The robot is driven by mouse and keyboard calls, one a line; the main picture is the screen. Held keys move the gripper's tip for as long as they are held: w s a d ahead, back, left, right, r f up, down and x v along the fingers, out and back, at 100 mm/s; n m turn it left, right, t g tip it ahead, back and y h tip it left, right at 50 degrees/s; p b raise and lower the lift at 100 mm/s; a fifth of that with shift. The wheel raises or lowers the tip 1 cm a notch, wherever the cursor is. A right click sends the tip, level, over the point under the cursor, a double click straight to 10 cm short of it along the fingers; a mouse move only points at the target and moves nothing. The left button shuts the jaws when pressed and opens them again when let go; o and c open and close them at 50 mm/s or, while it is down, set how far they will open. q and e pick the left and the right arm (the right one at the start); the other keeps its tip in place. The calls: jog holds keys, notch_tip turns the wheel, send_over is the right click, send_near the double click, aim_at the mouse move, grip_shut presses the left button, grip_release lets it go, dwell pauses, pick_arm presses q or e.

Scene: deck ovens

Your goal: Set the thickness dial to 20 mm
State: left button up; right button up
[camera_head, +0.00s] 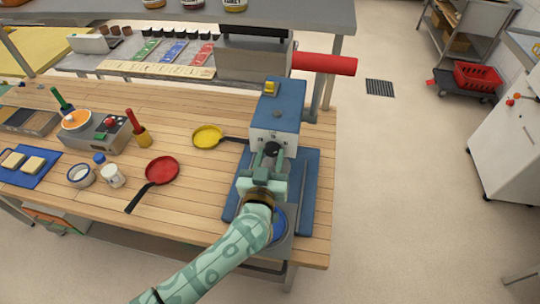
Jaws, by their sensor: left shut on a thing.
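A blue machine (281,105) with a yellow switch (270,88) on top stands at the right end of the wooden table. A dark round knob (271,149) sits low on its front face, which has small marks too small to read. My left gripper (268,159) reaches up to this knob and is shut on it. The gripper and arm hide part of the machine's blue base (304,190). The dial's setting cannot be read. My right gripper is not in view.
A yellow pan (207,136) and a red pan (161,170) lie left of the machine. A red cylinder (325,64) sticks out behind it. A shelf (200,12) overhangs the back. The floor at right is mostly clear.

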pick_arm(q)
jog(key=shift+n+p, duration=0.65)
jog(key=shift+n, duration=0.55)
jog(key=n+p, duration=0.1)
jog(key=n, duration=0.1)
jog(key=shift+n, duration=0.4)
jog(key=n, duration=0.2)
jog(key=shift+n, duration=0.3)
jog(key=n, duration=0.2)
jog(key=shift+n, duration=0.4)
jog(key=n, duration=0.5)
jog(key=shift+d, duration=0.1)
jog(key=n+b, duration=0.1)
jog(key=n, duration=0.6)
jog(key=o, duration=1)
jog(key=shift+r, duration=0.1)
